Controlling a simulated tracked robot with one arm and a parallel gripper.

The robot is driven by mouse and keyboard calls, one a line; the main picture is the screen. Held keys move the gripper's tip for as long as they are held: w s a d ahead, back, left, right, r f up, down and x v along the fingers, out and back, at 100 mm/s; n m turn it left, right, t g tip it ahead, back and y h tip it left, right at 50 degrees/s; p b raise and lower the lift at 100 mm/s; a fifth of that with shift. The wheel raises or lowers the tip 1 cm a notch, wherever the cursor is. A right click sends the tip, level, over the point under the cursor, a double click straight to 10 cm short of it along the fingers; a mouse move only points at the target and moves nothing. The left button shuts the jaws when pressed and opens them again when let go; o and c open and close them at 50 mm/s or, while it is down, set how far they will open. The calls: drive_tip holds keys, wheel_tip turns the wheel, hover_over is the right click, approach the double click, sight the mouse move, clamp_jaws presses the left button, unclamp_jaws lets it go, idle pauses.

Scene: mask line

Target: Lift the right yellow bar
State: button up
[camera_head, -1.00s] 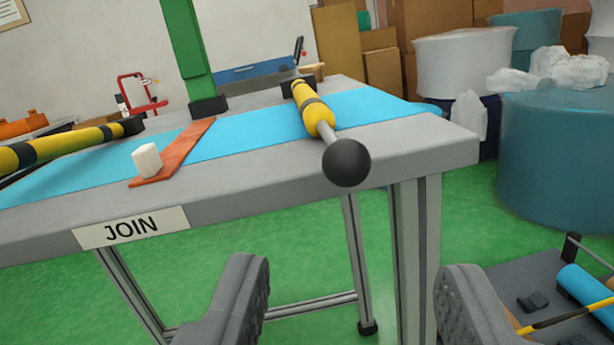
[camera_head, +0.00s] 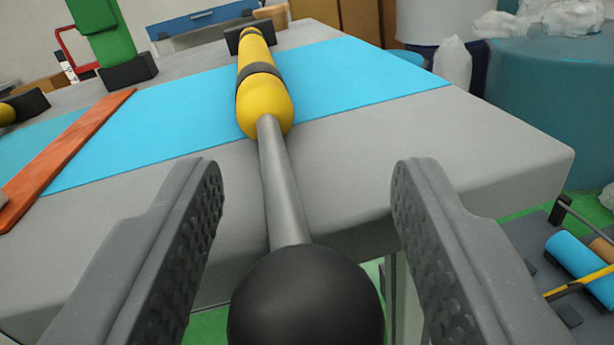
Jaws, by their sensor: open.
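The right yellow bar (camera_head: 262,95) lies on the table, pointing toward me. It has a black band, a grey metal rod (camera_head: 279,185) and a black ball end (camera_head: 306,300) that sticks out past the table's front edge. My gripper (camera_head: 308,190) is open, with one finger on each side of the rod and ball. The fingers appear apart from the bar. The far end of the bar is at a black block (camera_head: 233,40). The end of another yellow bar (camera_head: 7,113) shows at the left edge.
The grey table (camera_head: 420,150) carries a blue mat (camera_head: 350,75) and an orange strip (camera_head: 60,155). A green post (camera_head: 98,30) stands at the back left. A teal drum (camera_head: 560,110) is at the right, with a grey platform holding a blue roll (camera_head: 578,256) below it.

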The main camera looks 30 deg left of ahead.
clamp_jaws()
drive_tip(key=shift+g, duration=0.5)
wheel_tip(320, 180, up, 4)
drive_tip(key=p, duration=0.4)
drive_tip(key=shift+a+p, duration=0.15)
drive_tip(key=shift+p, duration=0.25)
drive_tip(key=shift+w+r+g+h+p, duration=0.2)
drive_tip(key=shift+r+g+h+p, duration=0.2)
drive_tip(key=shift+r+p, duration=0.45)
drive_tip(key=shift+f, duration=0.1)
unclamp_jaws()
drive_tip(key=shift+f, duration=0.1)
drive_tip(key=shift+s, duration=0.1)
